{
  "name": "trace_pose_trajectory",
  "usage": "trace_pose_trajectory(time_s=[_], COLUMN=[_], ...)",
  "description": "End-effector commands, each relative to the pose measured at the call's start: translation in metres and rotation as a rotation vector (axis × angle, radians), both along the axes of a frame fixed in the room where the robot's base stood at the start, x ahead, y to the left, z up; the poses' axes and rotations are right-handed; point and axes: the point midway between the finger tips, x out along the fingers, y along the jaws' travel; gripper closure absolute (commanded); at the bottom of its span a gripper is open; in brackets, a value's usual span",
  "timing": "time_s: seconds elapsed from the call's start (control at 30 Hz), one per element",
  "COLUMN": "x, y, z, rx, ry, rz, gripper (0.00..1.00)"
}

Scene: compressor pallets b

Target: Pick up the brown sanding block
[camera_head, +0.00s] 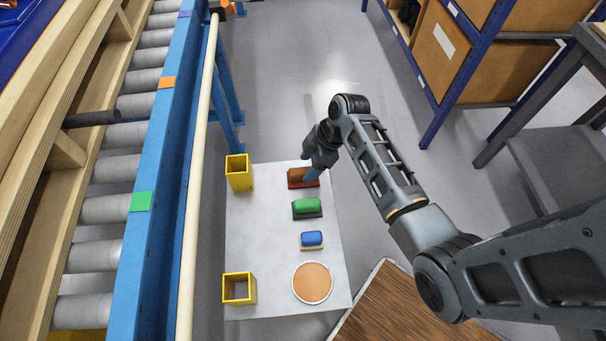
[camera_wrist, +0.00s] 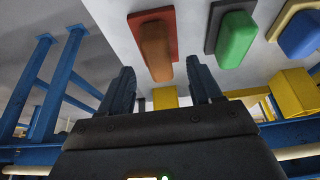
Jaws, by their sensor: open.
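The brown sanding block (camera_head: 297,177) lies at the far end of the white table, a reddish-brown base with a raised brown grip. In the wrist view the brown block (camera_wrist: 155,48) shows upside down, just beyond and between my fingertips. My gripper (camera_head: 311,170) is at the block in the head view and partly covers it. I cannot tell whether a finger touches the block.
A green block (camera_head: 307,207), a blue block (camera_head: 312,239) and a round orange-topped disc (camera_head: 312,282) line up nearer on the white table (camera_head: 262,215). Two yellow open boxes (camera_head: 239,171) (camera_head: 239,288) stand at its left edge. A roller conveyor (camera_head: 107,208) runs along the left.

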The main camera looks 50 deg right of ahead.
Motion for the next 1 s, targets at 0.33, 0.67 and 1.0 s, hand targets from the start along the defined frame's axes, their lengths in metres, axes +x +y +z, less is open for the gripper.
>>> trace_pose_trajectory(time_s=[0.33,0.67,1.0], x=[0.014,0.014,0.014], y=[0.012,0.013,0.012], z=[-0.037,-0.040,-0.040], rx=[-0.001,-0.001,-0.001], ry=[0.001,0.001,0.001], rz=[0.000,0.000,0.000], gripper=[0.36,0.42,0.74])
